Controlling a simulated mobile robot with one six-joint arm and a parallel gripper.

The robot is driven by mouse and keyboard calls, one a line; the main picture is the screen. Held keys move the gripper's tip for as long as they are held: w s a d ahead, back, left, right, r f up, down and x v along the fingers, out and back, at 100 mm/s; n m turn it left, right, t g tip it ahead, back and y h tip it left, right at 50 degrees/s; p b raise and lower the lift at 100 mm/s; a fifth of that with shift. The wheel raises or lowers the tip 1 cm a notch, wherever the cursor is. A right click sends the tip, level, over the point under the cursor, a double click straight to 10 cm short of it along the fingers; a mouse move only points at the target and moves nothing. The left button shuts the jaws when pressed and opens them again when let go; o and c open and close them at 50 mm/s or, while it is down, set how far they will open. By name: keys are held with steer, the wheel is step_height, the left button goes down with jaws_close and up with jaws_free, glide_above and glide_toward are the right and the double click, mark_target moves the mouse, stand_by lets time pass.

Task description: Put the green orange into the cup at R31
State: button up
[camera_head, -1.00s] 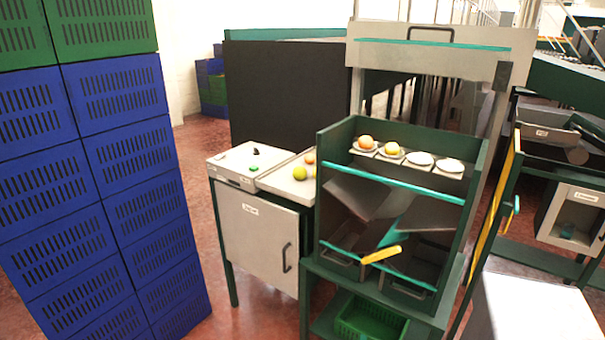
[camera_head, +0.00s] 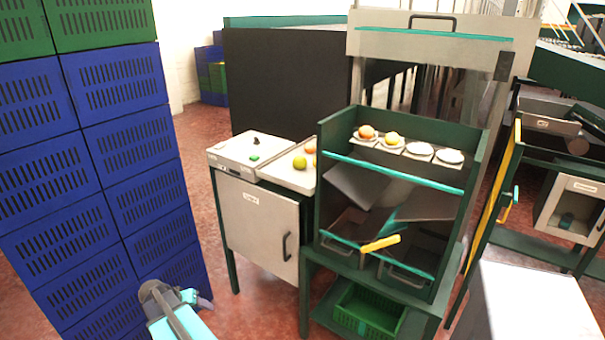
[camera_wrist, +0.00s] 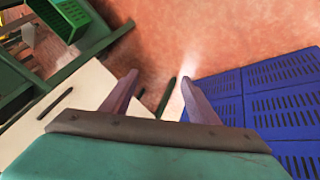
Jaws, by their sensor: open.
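A yellow-green orange (camera_head: 300,162) sits on the white tray (camera_head: 279,174) on top of the cabinet. Other fruit sits beside it, partly hidden by the green rack. On the rack's top shelf are several cups: one holds an orange fruit (camera_head: 366,132), one a yellow fruit (camera_head: 391,138), and two white cups (camera_head: 420,149) look empty. I cannot read which cup is R31. My gripper (camera_wrist: 158,78) is open and empty, its fingers apart over the red floor in the wrist view. In the head view my arm shows low, in front of the blue crates, well away from the fruit.
Stacked blue crates (camera_head: 137,195) stand close at the left. The cabinet (camera_head: 258,225) and green rack (camera_head: 308,262) stand side by side, with a green basket (camera_head: 368,310) low in the rack. A yellow-edged panel stands at the right. Red floor is clear between crates and cabinet.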

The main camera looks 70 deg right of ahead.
steer(key=d+r+m+h, duration=0.2)
steer(key=d+r+m, duration=0.2)
steer(key=d+r, duration=0.85)
steer(key=m+g+h, duration=0.2)
steer(key=m+h, duration=0.3)
steer(key=m, duration=0.3)
glide_toward(298, 163)
steer(key=a, duration=0.3)
steer(key=shift+w+d+r+p, duration=0.15)
steer(key=shift+w+r+p, duration=0.15)
steer(key=shift+w+p, duration=0.2)
steer(key=p+x, duration=0.2)
steer(key=x, duration=0.5)
steer(key=shift+d+r, duration=0.15)
steer(key=shift+d, duration=0.1)
steer(key=shift+s+d+f, duration=0.25)
steer(key=shift+d+f, duration=0.1)
steer(key=shift+d, duration=0.15)
